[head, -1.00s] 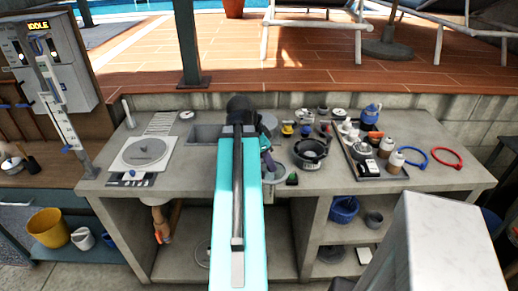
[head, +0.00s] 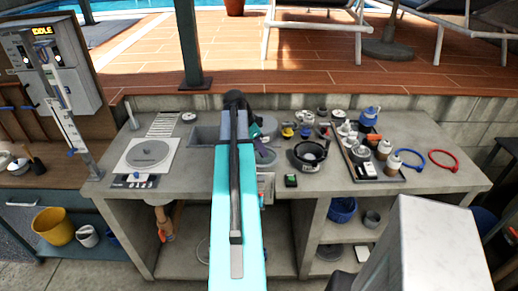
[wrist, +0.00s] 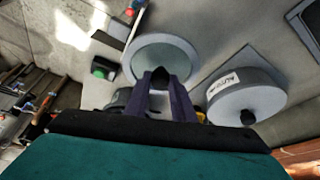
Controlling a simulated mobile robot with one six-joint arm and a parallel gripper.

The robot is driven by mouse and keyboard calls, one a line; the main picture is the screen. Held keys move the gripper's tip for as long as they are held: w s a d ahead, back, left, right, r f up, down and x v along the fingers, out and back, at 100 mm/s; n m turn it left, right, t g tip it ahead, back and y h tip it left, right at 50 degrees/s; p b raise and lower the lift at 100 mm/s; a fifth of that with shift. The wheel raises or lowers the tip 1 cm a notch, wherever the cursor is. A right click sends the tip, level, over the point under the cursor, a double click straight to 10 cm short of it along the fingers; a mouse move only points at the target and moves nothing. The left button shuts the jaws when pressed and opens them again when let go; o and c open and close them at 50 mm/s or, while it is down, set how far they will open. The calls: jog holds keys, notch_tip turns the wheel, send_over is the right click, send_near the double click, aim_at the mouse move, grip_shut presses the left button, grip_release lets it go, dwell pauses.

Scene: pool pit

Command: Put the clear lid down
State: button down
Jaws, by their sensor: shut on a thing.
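The clear lid (wrist: 150,50) is a round, pale see-through disc with a light rim, in the upper middle of the wrist view. My gripper (wrist: 162,84) is shut on the dark knob at its near edge as seen there. In the head view my gripper (head: 262,136) is beyond the end of my arm, over the counter, partly hidden by the arm. A grey disc just below it, probably the lid (head: 265,157), is partly covered. I cannot tell whether the lid touches the counter.
A black-rimmed round pot (head: 309,153) and a small box with a green top (head: 291,181) stand to the right on the counter (head: 225,178). A labelled grey drum (wrist: 247,97) is close beside the lid. A tray of bottles (head: 366,153) is farther right. A round-plated scale (head: 148,155) is left.

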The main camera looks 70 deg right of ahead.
aim_at(258, 152)
jog(key=shift+w+d+f+p, duration=0.1)
jog(key=shift+w+d+p, duration=0.15)
jog(key=shift+w+d, duration=0.35)
jog(key=shift+w+d+p, duration=0.2)
jog(key=shift+w+d, duration=0.2)
jog(key=shift+d, duration=0.35)
jog(key=shift+s+f, duration=0.1)
jog(key=shift+f, duration=0.05)
jog(key=shift+f+p, duration=0.65)
jog(key=shift+f, duration=1)
jog(key=shift+f, duration=0.15)
jog(key=c, duration=1.5)
grip_release()
jog(key=shift+r, duration=0.3)
